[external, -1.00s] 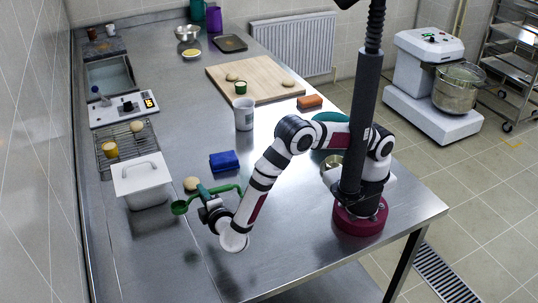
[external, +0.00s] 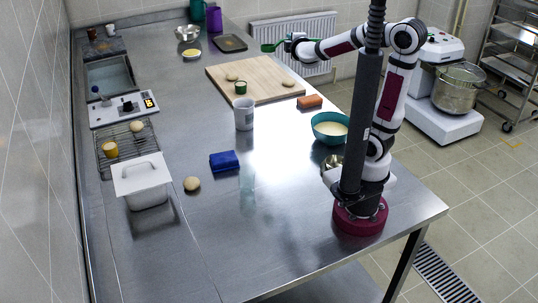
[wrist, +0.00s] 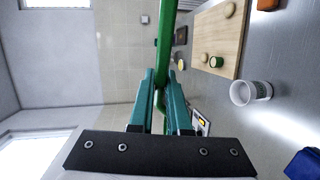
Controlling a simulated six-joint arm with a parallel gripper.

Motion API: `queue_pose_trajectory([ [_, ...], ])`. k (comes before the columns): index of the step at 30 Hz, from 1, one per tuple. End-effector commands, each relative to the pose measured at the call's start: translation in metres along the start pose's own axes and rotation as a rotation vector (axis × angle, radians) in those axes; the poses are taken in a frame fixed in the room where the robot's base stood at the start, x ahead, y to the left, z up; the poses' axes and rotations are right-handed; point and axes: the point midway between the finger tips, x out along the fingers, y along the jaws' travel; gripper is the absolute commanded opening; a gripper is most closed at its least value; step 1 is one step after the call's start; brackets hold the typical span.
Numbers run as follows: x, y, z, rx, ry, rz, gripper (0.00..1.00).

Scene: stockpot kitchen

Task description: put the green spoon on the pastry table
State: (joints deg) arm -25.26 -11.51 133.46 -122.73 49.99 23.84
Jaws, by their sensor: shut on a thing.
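The green spoon (external: 271,47) is held up in the air at the top of the external view, in front of the wall radiator. My gripper (external: 290,44) is shut on it. In the wrist view the spoon's green handle (wrist: 166,40) runs between the teal fingers of my gripper (wrist: 160,78) and out of the top of the frame. The long steel table (external: 240,215), the only table in view, lies below. My arm is raised and stretched toward its far part, with the spoon apart from the surface.
A wooden board (external: 258,88) with dough balls and a green cup lies below the spoon. A white tub (external: 244,114), a blue cloth (external: 224,161), a teal bowl (external: 330,128) and an orange block (external: 310,101) stand nearer. The front middle of the table is clear.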

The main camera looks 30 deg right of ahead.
Motion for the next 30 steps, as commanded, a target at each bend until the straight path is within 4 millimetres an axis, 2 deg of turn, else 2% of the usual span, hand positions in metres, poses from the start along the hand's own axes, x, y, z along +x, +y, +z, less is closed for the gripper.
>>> queue_pose_trajectory([
  [1,-0.003,0.006,0.017,0.005,-0.014,0.004,0.00],
  [5,-0.007,0.011,0.037,0.006,-0.027,0.002,0.00],
  [14,-0.007,0.011,0.039,0.006,-0.028,0.001,0.00],
  [17,0.004,0.012,0.037,0.008,-0.051,0.000,0.00],
  [20,0.035,0.013,0.034,0.013,-0.115,0.003,0.00],
  [25,0.116,-0.005,0.032,0.032,-0.286,0.028,0.00],
  [29,0.181,-0.048,0.039,0.042,-0.432,0.059,0.00],
  [30,0.200,-0.066,0.043,0.045,-0.477,0.072,0.00],
])
